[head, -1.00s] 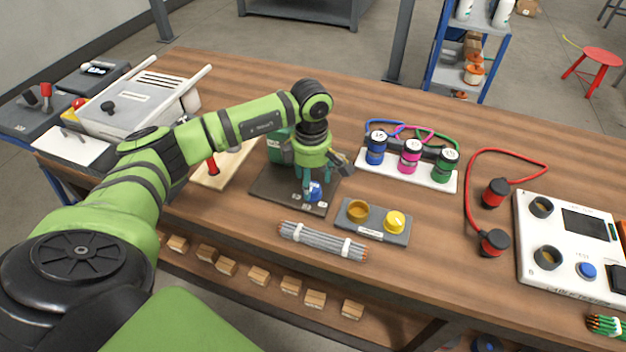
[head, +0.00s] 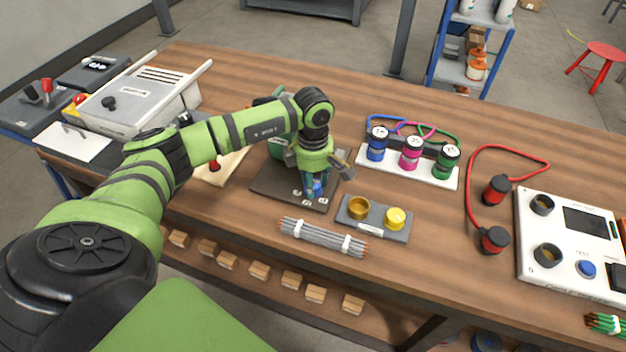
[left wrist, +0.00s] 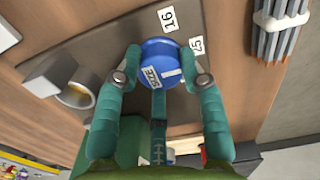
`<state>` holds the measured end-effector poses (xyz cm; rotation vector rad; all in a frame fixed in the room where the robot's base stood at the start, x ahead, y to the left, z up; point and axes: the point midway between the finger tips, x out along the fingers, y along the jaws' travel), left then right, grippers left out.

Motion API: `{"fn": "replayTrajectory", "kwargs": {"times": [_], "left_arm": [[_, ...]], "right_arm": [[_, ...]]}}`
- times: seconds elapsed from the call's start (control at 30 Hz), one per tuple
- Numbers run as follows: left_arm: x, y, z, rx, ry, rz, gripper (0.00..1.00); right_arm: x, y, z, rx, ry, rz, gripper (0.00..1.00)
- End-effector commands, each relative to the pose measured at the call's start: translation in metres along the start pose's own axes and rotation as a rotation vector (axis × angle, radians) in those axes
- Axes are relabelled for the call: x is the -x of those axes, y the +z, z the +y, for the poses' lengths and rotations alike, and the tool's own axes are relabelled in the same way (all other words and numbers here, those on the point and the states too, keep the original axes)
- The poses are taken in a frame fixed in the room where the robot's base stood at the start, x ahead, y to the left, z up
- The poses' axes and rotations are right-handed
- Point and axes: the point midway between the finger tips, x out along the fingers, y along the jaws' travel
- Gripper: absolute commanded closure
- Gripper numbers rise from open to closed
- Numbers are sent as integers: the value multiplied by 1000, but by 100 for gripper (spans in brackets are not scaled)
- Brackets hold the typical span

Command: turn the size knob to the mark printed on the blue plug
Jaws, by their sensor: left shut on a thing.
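The blue size knob (left wrist: 160,52), lettered SIZE, sits on a dark plate (head: 270,187). A white line on the knob points to the right finger, near the 25 label (left wrist: 196,45). A 16 label (left wrist: 168,18) is above the knob. In the head view my left gripper (head: 313,188) hides much of the knob. The blue plug (head: 376,148) stands in a white rack (head: 408,170); its printed number is too small to read surely. My right gripper is not in view.
Pink (head: 410,155) and green (head: 446,163) plugs share the rack. A grey block with a brass socket and yellow cap (head: 395,218) and a bundle of grey rods (head: 322,238) lie close to the plate. A red cable and a white tester (head: 560,225) are at right.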

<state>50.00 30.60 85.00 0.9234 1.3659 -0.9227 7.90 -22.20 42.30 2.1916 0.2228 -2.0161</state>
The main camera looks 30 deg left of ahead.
Motion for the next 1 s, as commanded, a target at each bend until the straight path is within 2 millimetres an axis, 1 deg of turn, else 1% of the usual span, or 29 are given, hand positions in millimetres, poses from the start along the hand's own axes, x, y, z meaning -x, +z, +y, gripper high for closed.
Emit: {"fn": "replayTrajectory", "kwargs": {"times": [0.17, 0.37, 1.0], "left_arm": [[-1, 0, 0, 63, -1, 0, 92], [-2, 0, 0, 203, -1, 1, 92], [-1, 0, 0, 784, -2, 1, 92]], "right_arm": [[-4, 0, 0, 0, 0, 1, 60], [-9, -1, 0, -1, 1, 3, 60], [-23, -4, 1, -1, 2, 10, 60]]}}
